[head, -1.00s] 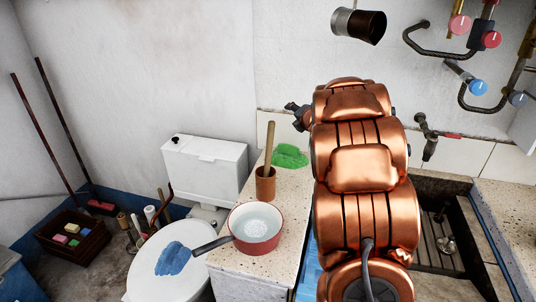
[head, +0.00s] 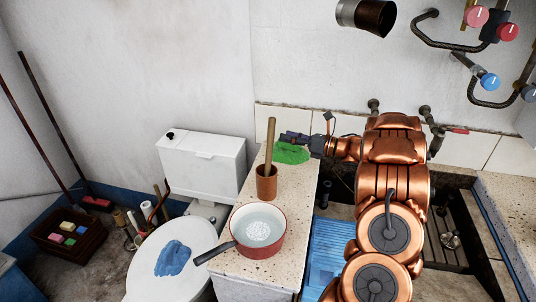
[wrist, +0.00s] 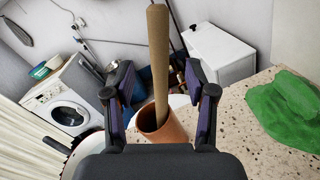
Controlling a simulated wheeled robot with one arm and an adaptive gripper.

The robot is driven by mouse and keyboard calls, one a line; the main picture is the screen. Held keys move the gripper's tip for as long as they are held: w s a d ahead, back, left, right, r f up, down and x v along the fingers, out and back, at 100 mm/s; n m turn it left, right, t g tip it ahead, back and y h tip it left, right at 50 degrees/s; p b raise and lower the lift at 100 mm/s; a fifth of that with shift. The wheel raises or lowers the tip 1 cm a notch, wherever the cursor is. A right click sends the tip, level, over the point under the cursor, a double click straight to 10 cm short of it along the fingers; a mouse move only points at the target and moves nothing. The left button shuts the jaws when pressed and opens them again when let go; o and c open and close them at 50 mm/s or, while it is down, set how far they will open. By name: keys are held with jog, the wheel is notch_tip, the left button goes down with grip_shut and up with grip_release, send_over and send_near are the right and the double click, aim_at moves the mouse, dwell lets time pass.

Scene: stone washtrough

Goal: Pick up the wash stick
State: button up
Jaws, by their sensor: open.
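The wash stick (head: 270,143) is a plain wooden rod standing upright, slightly tilted, in a brown clay cup (head: 266,186) on the speckled stone counter. My gripper (head: 290,138) is at the stick's right in the head view, above a green cloth. In the wrist view my gripper (wrist: 160,84) is open, with one dark finger on each side of the stick (wrist: 158,50) in the picture and a gap on both sides. The stick's lower end is hidden inside the cup (wrist: 163,128).
A red pan (head: 258,236) with water stands in front of the cup, its handle pointing left. The green cloth (head: 292,154) lies behind the cup. A toilet (head: 203,160) with a blue cloth (head: 173,259) on its lid stands left. The sink (head: 452,215) is right.

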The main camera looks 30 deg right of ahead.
aim_at(271, 132)
jog(key=p+x, duration=0.1)
jog(key=x, duration=0.1)
jog(key=p+x, duration=0.2)
jog(key=x, duration=0.1)
jog(key=shift+w+a+r, duration=0.2)
jog(key=shift+w+r, duration=0.05)
jog(key=shift+w, duration=0.05)
jog(key=shift+w+a+f+p, duration=0.15)
jog(key=shift+w+a+p, duration=0.15)
jog(key=shift+w+p, duration=0.15)
jog(key=shift+c, duration=0.2)
grip_shut()
